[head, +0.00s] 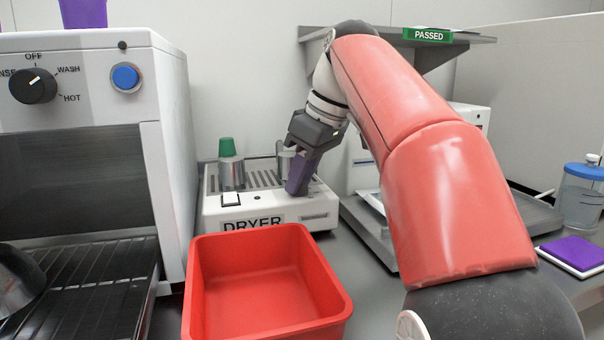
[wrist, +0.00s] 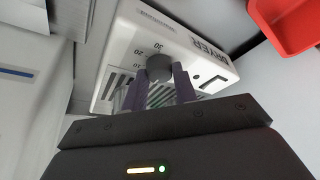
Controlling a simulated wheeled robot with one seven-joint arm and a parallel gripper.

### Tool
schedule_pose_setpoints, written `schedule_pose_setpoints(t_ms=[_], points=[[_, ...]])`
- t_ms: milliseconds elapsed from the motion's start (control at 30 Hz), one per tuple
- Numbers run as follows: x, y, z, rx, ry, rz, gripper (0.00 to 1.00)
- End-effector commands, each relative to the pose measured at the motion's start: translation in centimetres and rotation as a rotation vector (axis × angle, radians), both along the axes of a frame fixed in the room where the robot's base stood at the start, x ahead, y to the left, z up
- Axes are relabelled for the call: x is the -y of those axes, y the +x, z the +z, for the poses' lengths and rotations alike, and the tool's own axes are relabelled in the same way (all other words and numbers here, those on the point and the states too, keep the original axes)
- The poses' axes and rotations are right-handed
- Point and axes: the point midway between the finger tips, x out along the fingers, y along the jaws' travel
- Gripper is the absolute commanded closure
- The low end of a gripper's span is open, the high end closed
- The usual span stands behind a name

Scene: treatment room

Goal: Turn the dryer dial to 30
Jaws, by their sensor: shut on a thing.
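The white dryer (head: 262,222) stands on the bench in the middle of the head view, and it also shows in the wrist view (wrist: 128,40). Its dark round dial (wrist: 159,66) has printed marks 10, 20 and 30 around it. My gripper (wrist: 155,76) has its two purple fingers on either side of the dial and is shut on it. In the head view my gripper (head: 298,188) covers the dial. I cannot make out the dial's pointer or which mark it is at.
A red bin (head: 268,325) stands in front of the dryer. A white oven-like unit (head: 172,130) stands at left, and a shelf (head: 388,42) hangs behind.

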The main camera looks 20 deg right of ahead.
Motion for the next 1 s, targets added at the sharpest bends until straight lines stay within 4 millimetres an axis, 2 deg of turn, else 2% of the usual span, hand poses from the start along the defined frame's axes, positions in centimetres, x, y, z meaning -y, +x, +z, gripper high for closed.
schedule_pose_setpoints(t_ms=[367, 1000], points=[[-0.19, -0.14, 0.11, 0.001, -0.002, -0.181, 0.95], [-0.56, -0.15, 0.04, 0.003, -0.001, -0.778, 0.95]])
